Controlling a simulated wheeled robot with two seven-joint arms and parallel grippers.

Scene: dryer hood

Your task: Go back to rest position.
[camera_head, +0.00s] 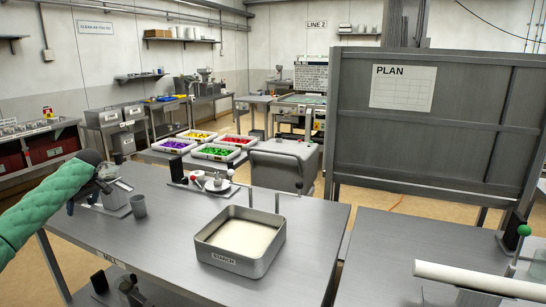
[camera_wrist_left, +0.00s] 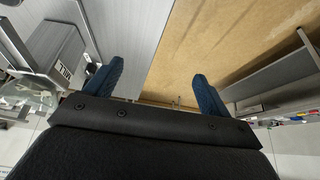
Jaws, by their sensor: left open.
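My left arm, in a green quilted sleeve, reaches in from the left edge of the head view. Its dark gripper (camera_head: 92,182) is over the left end of the near steel table (camera_head: 160,238), close to a metal device (camera_head: 117,196). In the left wrist view the two blue fingers of the gripper (camera_wrist_left: 156,84) stand wide apart. Nothing is between them; the tan floor and a grey surface show beyond. My right gripper is not in view.
A steel tray labelled STARCH (camera_head: 237,262) holds pale powder. A white tube (camera_head: 478,279) lies at the lower right. A grey PLAN board (camera_head: 450,130) stands behind. The table's front middle is clear.

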